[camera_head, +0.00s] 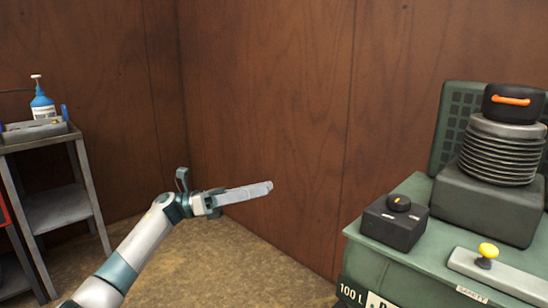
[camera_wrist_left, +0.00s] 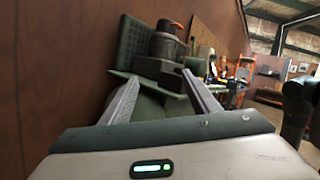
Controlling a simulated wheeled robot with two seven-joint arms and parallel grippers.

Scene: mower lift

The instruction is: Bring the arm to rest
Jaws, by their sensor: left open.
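My left arm comes in from the bottom left of the head view. Its gripper (camera_head: 268,187) is stretched out to the right in free air, in front of the brown panelled wall. In the left wrist view the two fingers of the left gripper (camera_wrist_left: 163,88) stand apart with nothing held between them. The fingers point toward the green machine, which is some way off. My right gripper does not show in the head view.
A green machine (camera_head: 365,262) with a black knob box (camera_head: 393,226) and a yellow knob (camera_head: 488,250) stands at the right. A grey shelf cart (camera_head: 58,208) with a blue bottle (camera_head: 42,107) stands at the left. The floor between them is clear.

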